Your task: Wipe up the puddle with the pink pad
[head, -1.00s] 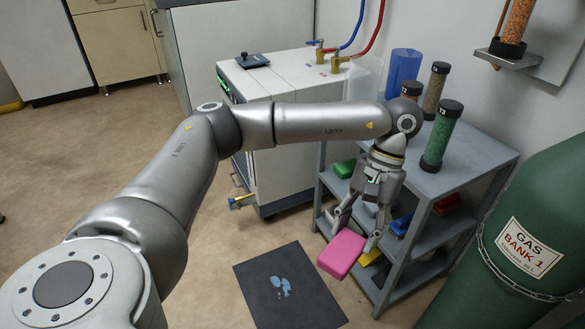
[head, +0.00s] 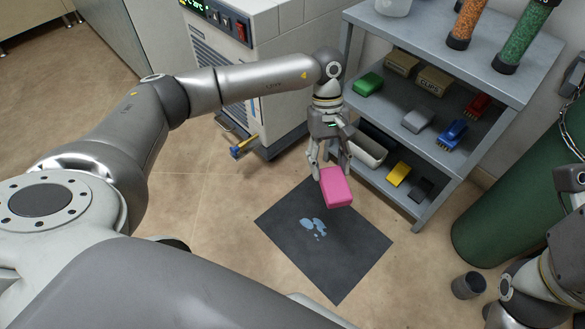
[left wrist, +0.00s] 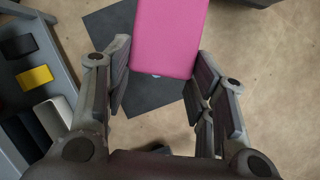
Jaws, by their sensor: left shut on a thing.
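The pink pad (head: 336,188) is in my left gripper (head: 330,165), whose fingers are shut on it. It hangs above the dark mat (head: 355,262) on the floor. The light blue puddle (head: 314,228) lies near the middle of the mat, in several patches. In the head view the pad appears above and right of the puddle, apart from it. In the left wrist view the pad (left wrist: 168,38) sits between the fingers and hides most of the puddle. Parts of my right arm show at the right edge of the head view, but its gripper cannot be made out.
A grey shelf rack (head: 432,165) stands close to the right of my left gripper, holding coloured blocks and brushes. A white cabinet (head: 282,125) stands behind it. A green gas cylinder (head: 500,215) and a small dark cup (head: 467,285) are at the right. Floor left of the mat is clear.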

